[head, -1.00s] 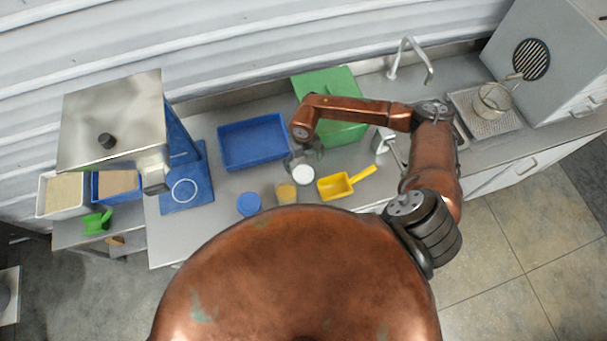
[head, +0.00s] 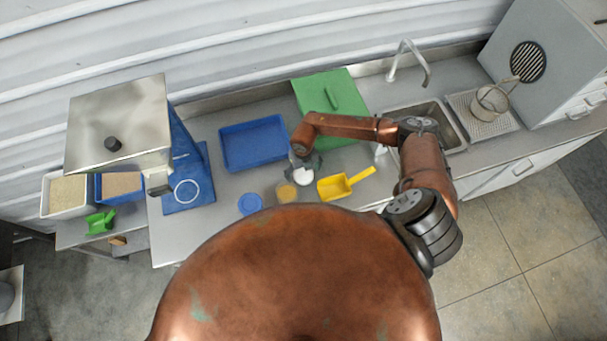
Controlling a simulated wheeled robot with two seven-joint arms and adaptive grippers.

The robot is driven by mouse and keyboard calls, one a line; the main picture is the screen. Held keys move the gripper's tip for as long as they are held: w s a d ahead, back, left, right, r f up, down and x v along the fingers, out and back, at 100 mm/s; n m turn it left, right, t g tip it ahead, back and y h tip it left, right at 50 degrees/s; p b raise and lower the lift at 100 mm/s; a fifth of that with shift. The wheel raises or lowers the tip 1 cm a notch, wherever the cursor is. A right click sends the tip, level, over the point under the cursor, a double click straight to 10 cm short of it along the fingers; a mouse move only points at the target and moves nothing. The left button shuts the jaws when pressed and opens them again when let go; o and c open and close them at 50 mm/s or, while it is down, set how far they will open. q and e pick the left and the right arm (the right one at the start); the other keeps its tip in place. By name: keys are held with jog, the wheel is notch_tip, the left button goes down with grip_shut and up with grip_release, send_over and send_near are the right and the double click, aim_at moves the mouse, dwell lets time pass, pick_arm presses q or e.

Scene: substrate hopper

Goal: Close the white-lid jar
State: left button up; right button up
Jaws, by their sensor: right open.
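A round white lid (head: 303,177) shows on the steel counter, just below my right gripper in the picture. The gripper partly covers it, and I cannot tell whether the lid sits on a jar or lies loose. A clear jar with yellow contents (head: 287,193) stands just to its lower left; its top shows no white lid. My right gripper (head: 305,165) is open and points down over the upper edge of the white lid. I cannot tell whether its fingers touch the lid. My left gripper is not in view.
A yellow scoop (head: 335,187) lies close to the right of the white lid. A blue lid (head: 250,204) lies to the left. A blue tray (head: 223,150) and a green board or box (head: 345,92) are behind. A sink (head: 446,116) is at the right, a hopper (head: 120,125) at the left.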

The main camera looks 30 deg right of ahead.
jog(key=shift+f, duration=0.25)
jog(key=c, duration=0.9)
jog(key=shift+r, duration=0.1)
jog(key=shift+c, duration=0.2)
jog(key=shift+r, duration=0.55)
jog(key=s+d+r+b, duration=0.2)
jog(key=s+r+b, duration=0.2)
jog(key=s+r, duration=0.7)
jog(key=s, duration=0.3)
jog(key=shift+d+r, duration=0.15)
jog(key=shift+r, duration=0.25)
